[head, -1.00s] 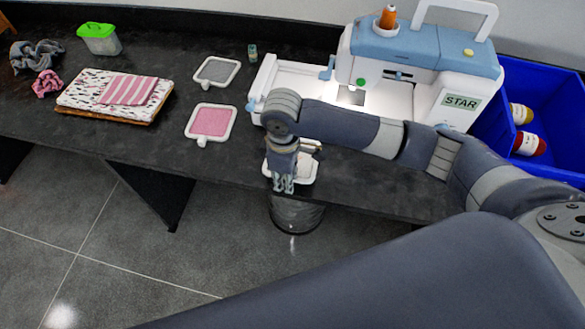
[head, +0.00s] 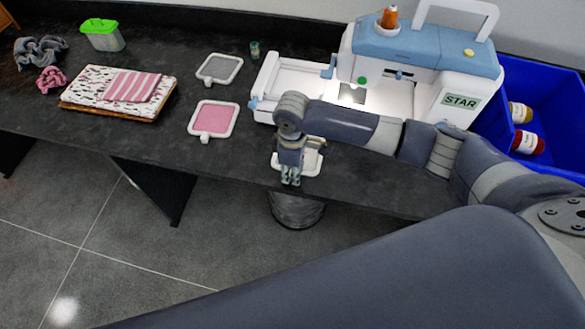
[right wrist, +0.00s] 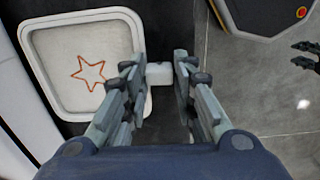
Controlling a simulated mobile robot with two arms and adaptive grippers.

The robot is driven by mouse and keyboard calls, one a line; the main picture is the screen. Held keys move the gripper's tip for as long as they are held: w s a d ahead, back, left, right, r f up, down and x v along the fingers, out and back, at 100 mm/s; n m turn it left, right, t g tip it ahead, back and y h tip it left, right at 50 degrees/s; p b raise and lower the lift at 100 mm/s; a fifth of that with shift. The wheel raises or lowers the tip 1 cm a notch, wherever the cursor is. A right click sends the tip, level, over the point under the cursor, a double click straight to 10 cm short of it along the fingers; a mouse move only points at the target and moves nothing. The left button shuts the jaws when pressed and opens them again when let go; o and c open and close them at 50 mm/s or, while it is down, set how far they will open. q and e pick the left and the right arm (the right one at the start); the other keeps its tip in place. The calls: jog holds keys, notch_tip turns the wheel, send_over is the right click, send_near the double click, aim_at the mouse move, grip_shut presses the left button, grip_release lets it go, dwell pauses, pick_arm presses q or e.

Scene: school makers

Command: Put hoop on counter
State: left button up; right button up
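A white square hoop with pale fabric (head: 312,160) lies on the dark counter near its front edge, partly hidden by my right gripper. In the right wrist view this hoop (right wrist: 62,45) shows an orange star and a small white tab. My right gripper (head: 291,182) points down at the counter's front edge. Its fingers (right wrist: 162,78) are apart, with the tab between their tips and gaps visible beside it. Two other hoops lie further left: one pink (head: 213,119), one grey (head: 219,68). My left gripper (right wrist: 307,55) shows partly at the right wrist view's edge, its dark fingers apart.
The black counter (head: 165,130) has bare space left of the pink hoop. A sewing machine (head: 425,50) stands behind my right arm, with a blue bin (head: 545,95) to its right. Folded fabric (head: 85,90) lies left. A cylindrical bin (head: 297,210) stands below the front edge.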

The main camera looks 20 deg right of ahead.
jog(key=shift+o, duration=1.1)
jog(key=shift+r, duration=0.15)
notch_tip(320, 180, up, 12)
jog(key=b, duration=0.1)
